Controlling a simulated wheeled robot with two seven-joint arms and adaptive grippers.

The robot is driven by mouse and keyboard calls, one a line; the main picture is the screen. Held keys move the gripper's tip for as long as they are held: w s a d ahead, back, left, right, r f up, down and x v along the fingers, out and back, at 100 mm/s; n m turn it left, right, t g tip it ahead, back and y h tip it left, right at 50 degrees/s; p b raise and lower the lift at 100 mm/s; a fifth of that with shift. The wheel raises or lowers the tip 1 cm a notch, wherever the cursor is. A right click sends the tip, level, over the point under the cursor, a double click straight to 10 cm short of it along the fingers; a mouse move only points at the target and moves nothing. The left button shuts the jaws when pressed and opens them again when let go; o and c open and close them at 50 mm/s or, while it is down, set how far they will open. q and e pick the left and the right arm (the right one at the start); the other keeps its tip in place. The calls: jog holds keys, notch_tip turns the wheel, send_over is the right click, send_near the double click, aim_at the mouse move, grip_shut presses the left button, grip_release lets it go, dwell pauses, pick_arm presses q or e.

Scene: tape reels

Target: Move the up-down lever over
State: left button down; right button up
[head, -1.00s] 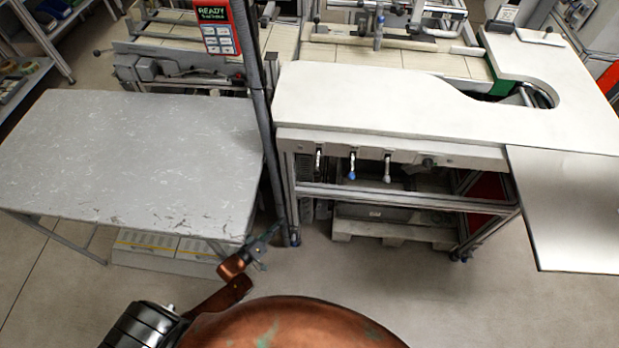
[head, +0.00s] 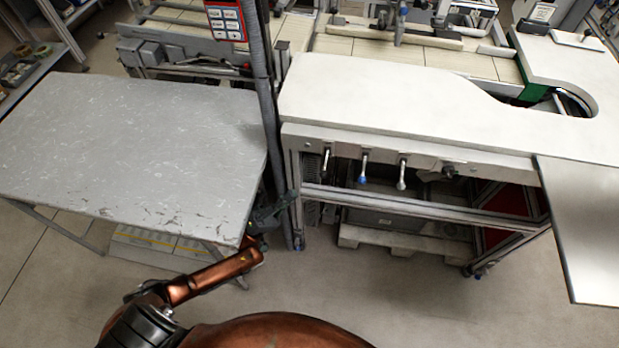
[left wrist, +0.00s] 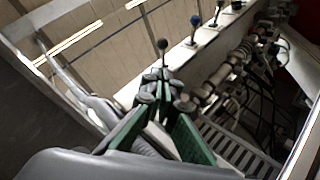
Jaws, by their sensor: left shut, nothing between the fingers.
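A row of levers hangs below the front edge of the white worktop: a dark-tipped lever (head: 326,158), a blue-knobbed lever (head: 363,168) and a pale-knobbed lever (head: 402,175). No label shows which one is the up-down lever. My left gripper (head: 290,198) is beside the dark post, lower left of the levers, and apart from them. In the left wrist view its green-sided fingers (left wrist: 160,82) are shut and empty. There the dark-knobbed lever (left wrist: 163,46) stands just past the fingertips, and the blue knob (left wrist: 195,20) is farther right. My right gripper is out of view.
The grey table (head: 130,150) is at left, close to my left forearm. The dark upright post (head: 268,110) stands between it and the white worktop (head: 400,105). A black round knob (head: 448,171) sits right of the levers. The floor in front is clear.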

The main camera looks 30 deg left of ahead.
pick_arm(q)
send_near(325, 165)
jog(key=x, duration=0.3)
jog(key=shift+w+d+r, duration=0.15)
jog(key=shift+d+r, duration=0.1)
jog(key=shift+r, duration=0.3)
